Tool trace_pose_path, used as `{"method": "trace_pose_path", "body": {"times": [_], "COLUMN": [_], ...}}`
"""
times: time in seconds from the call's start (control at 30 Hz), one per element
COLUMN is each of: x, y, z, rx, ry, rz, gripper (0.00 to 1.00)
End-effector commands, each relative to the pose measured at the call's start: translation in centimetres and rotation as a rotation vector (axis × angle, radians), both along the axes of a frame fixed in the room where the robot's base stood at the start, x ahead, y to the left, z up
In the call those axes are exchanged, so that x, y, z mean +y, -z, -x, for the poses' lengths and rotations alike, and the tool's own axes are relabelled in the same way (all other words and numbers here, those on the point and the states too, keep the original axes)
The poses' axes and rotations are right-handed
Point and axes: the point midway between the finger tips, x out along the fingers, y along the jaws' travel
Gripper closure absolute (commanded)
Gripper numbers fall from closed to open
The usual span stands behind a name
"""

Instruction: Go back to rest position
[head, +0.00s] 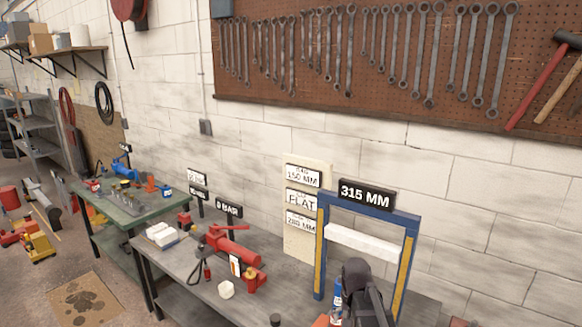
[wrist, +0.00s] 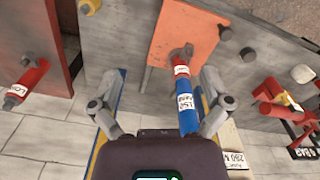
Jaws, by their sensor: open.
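My gripper (wrist: 163,85) is open in the wrist view, with its two grey fingers spread wide and nothing clamped between them. A red and blue cylinder (wrist: 186,101) with white labels lies between the fingers in the picture, closer to the right one. Whether a finger touches it I cannot tell. Its blue part also shows in the head view (head: 337,293), beside my dark gripper and wrist (head: 362,290), which are low in front of the blue frame (head: 320,245). The fingertips are hidden in the head view.
The frame carries a white bar (head: 362,243) and a "315 MM" sign (head: 366,194). An orange plate (wrist: 184,38) lies on the grey bench top. A red pump (head: 232,250) and white blocks (head: 161,234) stand to the left on the bench (head: 190,285). A block wall is behind.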

Motion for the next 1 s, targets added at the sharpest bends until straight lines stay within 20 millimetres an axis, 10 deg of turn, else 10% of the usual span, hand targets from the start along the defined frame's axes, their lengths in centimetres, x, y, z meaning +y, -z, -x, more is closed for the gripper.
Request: {"method": "trace_pose_path", "body": {"times": [0.1,0.33,1.0], "x": [0.1,0.2,0.2], "y": [1.7,2.9,3.0], "z": [5.1,9.9,10.6], "rx": [0.000,0.000,0.000], "ry": [-0.106,-0.249,-0.282], "rz": [0.000,0.000,0.000], "gripper": [0.02,0.02,0.02]}}
